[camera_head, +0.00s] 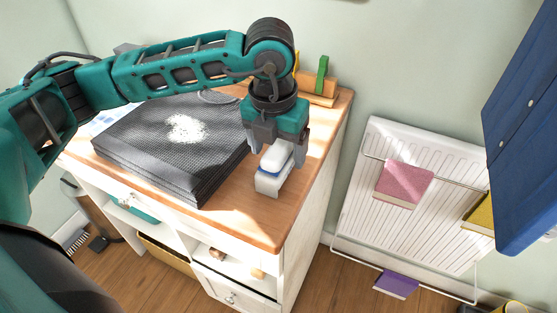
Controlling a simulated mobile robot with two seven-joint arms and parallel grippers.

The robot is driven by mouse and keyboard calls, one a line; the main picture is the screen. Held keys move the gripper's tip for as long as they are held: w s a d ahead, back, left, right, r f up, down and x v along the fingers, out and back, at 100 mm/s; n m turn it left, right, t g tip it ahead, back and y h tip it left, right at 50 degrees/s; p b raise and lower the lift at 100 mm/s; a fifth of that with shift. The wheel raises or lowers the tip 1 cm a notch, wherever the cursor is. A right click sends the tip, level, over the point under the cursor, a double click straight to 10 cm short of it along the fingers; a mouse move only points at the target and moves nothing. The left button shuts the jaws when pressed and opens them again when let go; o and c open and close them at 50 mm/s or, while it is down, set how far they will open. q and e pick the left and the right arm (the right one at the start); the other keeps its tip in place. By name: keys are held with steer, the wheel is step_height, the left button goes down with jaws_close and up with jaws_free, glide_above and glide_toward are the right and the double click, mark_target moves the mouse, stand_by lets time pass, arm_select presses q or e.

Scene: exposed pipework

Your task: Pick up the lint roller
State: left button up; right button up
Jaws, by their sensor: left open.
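A small white object with a blue band (269,182), which looks like the lint roller, is on the wooden top of the cabinet near its right front edge. My left gripper (277,149) points down over it, fingers open. The fingertips are on either side of the object's upper end, and I cannot tell whether they touch it. The gripper hides part of the area behind the object. My right gripper is not in view.
A black textured folded stack (215,165) with white specks lies left of the object on the cabinet top (235,220). A wooden holder with a green item (322,75) stands behind. A white radiator (365,210) with cloths is at right, beside a blue hanging panel (525,150).

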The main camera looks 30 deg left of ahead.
mark_target(279, 146)
arm_select(q)
steer(key=f, duration=0.3)
steer(key=shift+w+f, duration=0.2)
steer(key=shift+f, duration=0.15)
steer(key=c, duration=1.1)
steer(key=shift+r, duration=0.15)
step_height(279, 146, up, 20)
steer(key=shift+p, duration=0.45)
